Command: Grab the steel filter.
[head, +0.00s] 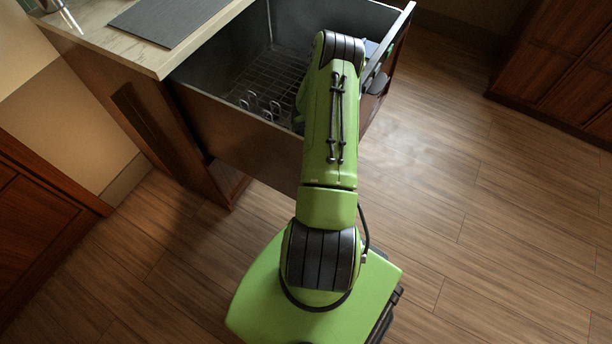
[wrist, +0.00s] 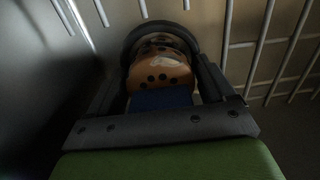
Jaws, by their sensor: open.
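My gripper (wrist: 162,52) is down inside the pulled-out dish drawer (head: 232,122), and my arm hides it in the head view. In the wrist view its dark fingers are open on either side of a rounded tan thing (wrist: 160,74) with dark round spots. A blue patch (wrist: 165,98) shows at its near side. I cannot tell whether this is the steel filter, or whether the fingers touch it. No other thing in view is clearly the steel filter.
A wire rack (head: 262,78) lines the drawer; its bars (wrist: 275,45) run close to my gripper. The drawer walls stand around it. A counter (head: 120,42) with a dark mat (head: 178,18) is at the left. The wood floor (head: 480,200) at the right is clear.

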